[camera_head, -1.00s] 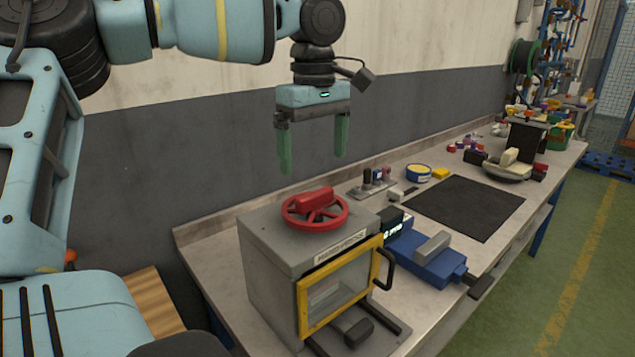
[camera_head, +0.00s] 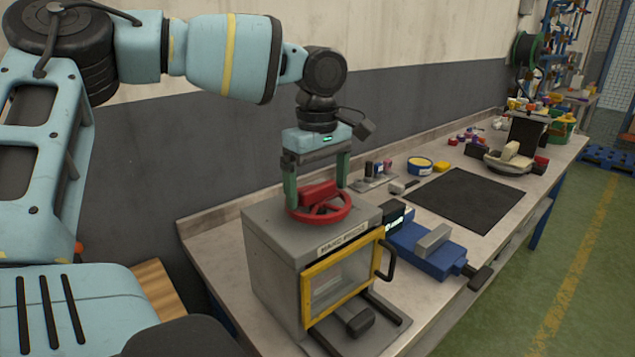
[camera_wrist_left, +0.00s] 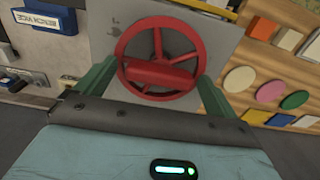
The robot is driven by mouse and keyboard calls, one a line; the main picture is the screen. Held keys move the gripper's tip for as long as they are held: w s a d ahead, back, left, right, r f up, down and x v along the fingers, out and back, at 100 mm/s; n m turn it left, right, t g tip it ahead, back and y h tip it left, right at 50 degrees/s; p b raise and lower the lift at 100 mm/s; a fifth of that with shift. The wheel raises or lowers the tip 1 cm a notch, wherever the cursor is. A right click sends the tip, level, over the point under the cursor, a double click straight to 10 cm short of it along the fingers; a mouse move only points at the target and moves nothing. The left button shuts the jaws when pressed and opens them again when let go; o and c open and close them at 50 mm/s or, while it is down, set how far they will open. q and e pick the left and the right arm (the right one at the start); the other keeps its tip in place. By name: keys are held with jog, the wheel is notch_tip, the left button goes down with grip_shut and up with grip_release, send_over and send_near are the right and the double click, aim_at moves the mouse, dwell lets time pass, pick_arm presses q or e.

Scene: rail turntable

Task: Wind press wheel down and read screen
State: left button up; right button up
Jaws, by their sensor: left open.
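The red press wheel (camera_head: 323,209) lies flat on top of the grey press box (camera_head: 272,238), with a raised red bar across it. In the left wrist view the wheel (camera_wrist_left: 158,58) shows whole, with spokes. My left gripper (camera_head: 319,197) points down over the wheel. Its green fingers are open, one on each side of the wheel's bar, and I cannot tell whether they touch it. The press front has a yellow-framed window (camera_head: 343,280) with a black handle. My right gripper is not in view.
A blue vise (camera_head: 428,250) sits right of the press on the bench. A black mat (camera_head: 466,201) lies behind it. A yellow-blue tin (camera_head: 420,166) and small items stand near the wall. A turntable-like stand with parts is farther back.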

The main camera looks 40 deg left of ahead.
pick_arm(q)
jog(key=c, duration=1)
